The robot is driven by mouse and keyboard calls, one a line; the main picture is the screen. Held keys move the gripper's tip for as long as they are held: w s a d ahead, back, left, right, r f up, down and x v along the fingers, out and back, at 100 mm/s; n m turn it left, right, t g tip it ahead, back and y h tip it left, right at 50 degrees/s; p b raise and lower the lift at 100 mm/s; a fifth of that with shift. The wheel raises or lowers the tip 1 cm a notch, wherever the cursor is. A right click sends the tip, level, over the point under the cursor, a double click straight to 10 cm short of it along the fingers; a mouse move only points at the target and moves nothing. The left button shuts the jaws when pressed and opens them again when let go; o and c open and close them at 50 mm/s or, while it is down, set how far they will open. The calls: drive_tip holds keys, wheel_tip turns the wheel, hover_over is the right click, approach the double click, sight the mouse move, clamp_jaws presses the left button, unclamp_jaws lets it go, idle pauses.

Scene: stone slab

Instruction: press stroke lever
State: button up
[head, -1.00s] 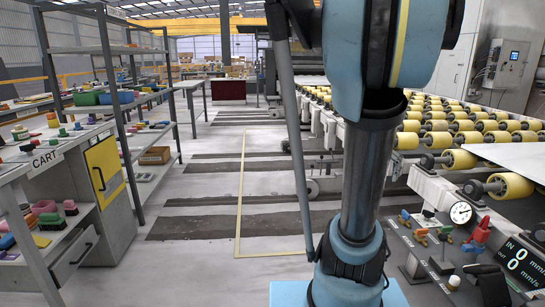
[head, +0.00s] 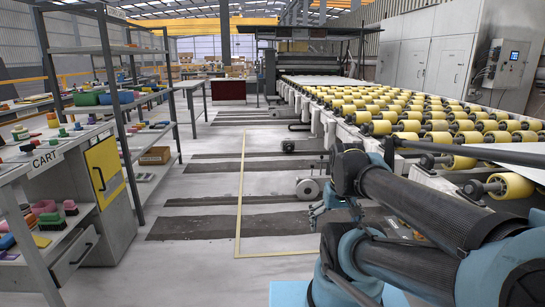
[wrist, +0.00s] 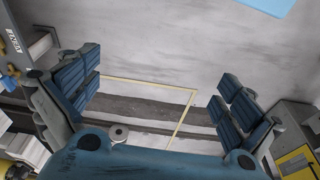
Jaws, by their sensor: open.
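My gripper (wrist: 158,78) is open and empty in the wrist view, its blue fingers wide apart over the grey floor. In the head view my gripper (head: 318,211) shows small, low in front of the roller line and left of my folded arm. I cannot make out the stroke lever in the current views. My arm covers most of the control panel in the head view; only a few small coloured parts (head: 398,228) show past it. A panel edge with a small label (wrist: 12,40) shows at the left of the wrist view, apart from the fingers.
A conveyor of yellow rollers (head: 440,118) runs along the right. A cart (head: 105,172) with a yellow door and shelves of brushes and blocks stands at the left. The floor aisle between them is clear, with a yellow line (head: 239,200) and dark strips.

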drive_tip(key=c, duration=1.8)
drive_tip(key=shift+w+d+r, duration=0.1)
drive_tip(key=shift+w+r, duration=0.05)
drive_tip(key=c, duration=0.5)
drive_tip(key=shift+w+d+r, duration=0.2)
drive_tip(key=shift+w+r, duration=0.05)
clamp_jaws()
drive_tip(key=w+d+r+g, duration=0.1)
drive_tip(key=w+d+r, duration=0.2)
drive_tip(key=w+d, duration=0.45)
drive_tip(key=w+d+r, duration=0.3)
drive_tip(key=w+d, duration=0.1)
drive_tip(key=d, duration=0.6)
drive_tip(key=d+f, duration=0.2)
drive_tip(key=d, duration=0.9)
drive_tip(key=d+f+g, duration=0.1)
drive_tip(key=d+f, duration=0.2)
drive_tip(key=d, duration=0.8)
drive_tip(key=shift+s+n, duration=0.3)
drive_tip(key=shift+n, duration=0.1)
